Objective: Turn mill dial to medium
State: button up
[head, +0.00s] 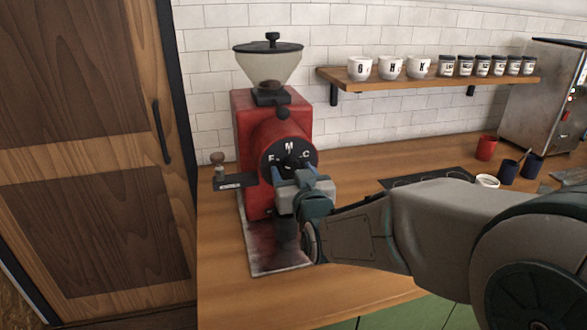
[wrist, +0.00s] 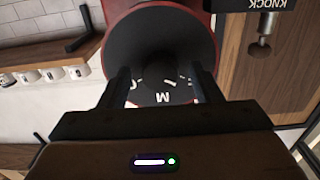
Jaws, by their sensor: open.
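The red mill (head: 245,130) stands on the wooden counter with a clear hopper on top. Its round black dial (head: 289,152) faces out, with F at left, M at top and C at right in the head view. In the wrist view the dial (wrist: 160,45) appears upside down, with M low. My gripper (head: 293,172) is open in front of the dial, its fingers spread to either side of the dial's middle. They also show in the wrist view (wrist: 162,80). A short white mark shows between M and the right finger there. The fingers partly hide the lettering; I cannot tell the setting for certain.
A knock box (head: 235,181) with a knob-ended handle stands left of the mill. A shelf (head: 430,84) with white mugs and several jars hangs behind. Red and blue cups (head: 486,148) and a steel machine (head: 540,100) are at right. A dark mat lies behind my arm.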

jog(key=c, duration=1)
jog(key=shift+f+b, duration=0.1)
jog(key=shift+b, duration=0.35)
jog(key=shift+f+m+b, duration=0.15)
jog(key=shift+m+b, duration=0.45)
jog(key=shift+b, duration=0.35)
jog(key=m+b, duration=0.4)
jog(key=b, duration=0.3)
jog(key=shift+f, duration=0.15)
jog(key=m+b, duration=0.3)
jog(key=b, duration=0.2)
jog(key=shift+m, duration=0.3)
jog(key=m+b, duration=0.1)
jog(key=b, duration=0.1)
jog(key=m+b, duration=0.1)
jog(key=shift+r+m+b, duration=0.35)
jog(key=shift+m, duration=0.05)
jog(key=shift+r, duration=0.1)
